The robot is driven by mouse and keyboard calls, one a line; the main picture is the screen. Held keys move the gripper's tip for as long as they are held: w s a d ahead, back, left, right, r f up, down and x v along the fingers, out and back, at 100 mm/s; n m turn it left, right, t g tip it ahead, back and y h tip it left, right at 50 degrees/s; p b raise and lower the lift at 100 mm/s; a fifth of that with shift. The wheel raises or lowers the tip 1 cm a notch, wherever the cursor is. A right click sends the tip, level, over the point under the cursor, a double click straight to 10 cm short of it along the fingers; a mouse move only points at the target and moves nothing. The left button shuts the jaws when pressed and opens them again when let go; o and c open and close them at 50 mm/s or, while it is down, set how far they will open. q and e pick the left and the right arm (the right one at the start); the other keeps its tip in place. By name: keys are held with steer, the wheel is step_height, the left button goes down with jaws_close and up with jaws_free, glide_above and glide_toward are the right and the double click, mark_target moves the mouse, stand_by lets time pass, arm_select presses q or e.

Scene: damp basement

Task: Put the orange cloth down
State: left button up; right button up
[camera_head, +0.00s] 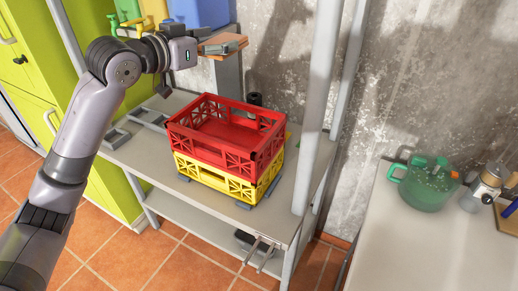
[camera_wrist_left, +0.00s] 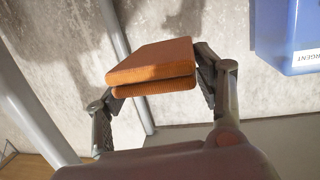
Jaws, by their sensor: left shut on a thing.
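The orange cloth (camera_head: 226,40) is a folded, thick, ribbed pad. My left gripper (camera_head: 222,47) is shut on it, and the cloth is held up in the air near the wall, above the back of the grey shelf unit (camera_head: 150,150). In the left wrist view the cloth (camera_wrist_left: 150,62) sits between the two fingers, its folded layers facing the camera. The fingers grip it at its left and right sides. My right gripper is not in view.
A red crate (camera_head: 225,140) is stacked on a yellow crate (camera_head: 215,178) on the shelf's top. A blue container (camera_wrist_left: 287,35) stands near the cloth. Green cabinets (camera_head: 40,80) are at left.

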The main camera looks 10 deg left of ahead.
arm_select(q)
step_height(320, 180, down, 20)
steer(key=shift+w+a+p, duration=0.15)
steer(key=shift+a+p, duration=0.2)
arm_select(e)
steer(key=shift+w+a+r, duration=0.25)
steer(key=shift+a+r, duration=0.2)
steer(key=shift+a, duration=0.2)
arm_select(q)
steer(key=shift+f, duration=0.65)
steer(key=o, duration=1.1)
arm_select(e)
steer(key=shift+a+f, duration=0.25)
arm_select(q)
steer(key=shift+r, duration=0.2)
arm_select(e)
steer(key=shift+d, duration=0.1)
